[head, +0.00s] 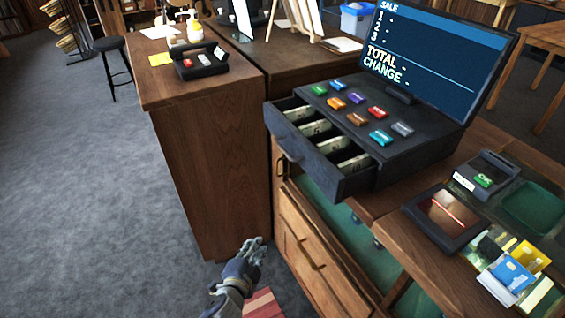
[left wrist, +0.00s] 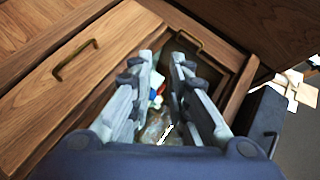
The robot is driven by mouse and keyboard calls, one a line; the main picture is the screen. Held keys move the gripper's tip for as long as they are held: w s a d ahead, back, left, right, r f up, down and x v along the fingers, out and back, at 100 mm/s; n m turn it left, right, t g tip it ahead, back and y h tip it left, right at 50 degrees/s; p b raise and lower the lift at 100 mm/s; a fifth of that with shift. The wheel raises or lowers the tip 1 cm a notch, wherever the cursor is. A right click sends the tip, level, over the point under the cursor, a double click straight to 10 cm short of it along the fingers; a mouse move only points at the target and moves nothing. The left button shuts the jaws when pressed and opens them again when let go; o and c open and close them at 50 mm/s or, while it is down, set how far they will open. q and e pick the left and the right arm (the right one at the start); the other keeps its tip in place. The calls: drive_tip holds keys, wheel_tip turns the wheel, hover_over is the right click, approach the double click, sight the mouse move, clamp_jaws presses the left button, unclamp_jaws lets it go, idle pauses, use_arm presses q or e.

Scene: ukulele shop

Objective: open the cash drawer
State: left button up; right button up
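The cash drawer (head: 318,150) is the dark drawer under the black cash register (head: 385,135) in the head view. It stands pulled out, with banknotes showing in its compartments and a handle on its front. My left gripper (head: 254,247) is low in front of the counter, below the drawer and apart from it. In the left wrist view the fingers of my left gripper (left wrist: 164,62) stand apart with a gap between them, and nothing is held. My right gripper is not in view.
Wooden drawers with handles (head: 305,247) are below the register. A card terminal (head: 485,178) and a dark tray (head: 445,218) lie on the counter at the right. A wooden cabinet (head: 210,165) stands left of the register. The carpet (head: 85,190) at the left is clear.

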use_arm(q)
drive_tip(key=w+d+r+m+t+h+b, duration=0.1)
drive_tip(key=d+r+m+t, duration=0.15)
drive_tip(key=r, duration=0.95)
drive_tip(key=w+d+r+m+t+h+b, duration=0.1)
drive_tip(key=d+r+m+t, duration=0.15)
drive_tip(key=r, duration=0.85)
drive_tip(key=r+p+x, duration=0.1)
drive_tip(key=p+x, duration=0.1)
drive_tip(key=x, duration=0.9)
drive_tip(key=shift+t, duration=0.3)
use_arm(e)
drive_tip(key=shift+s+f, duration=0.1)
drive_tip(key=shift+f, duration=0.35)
use_arm(q)
drive_tip(key=shift+a, duration=0.1)
drive_tip(key=shift+c, duration=0.2)
clamp_jaws()
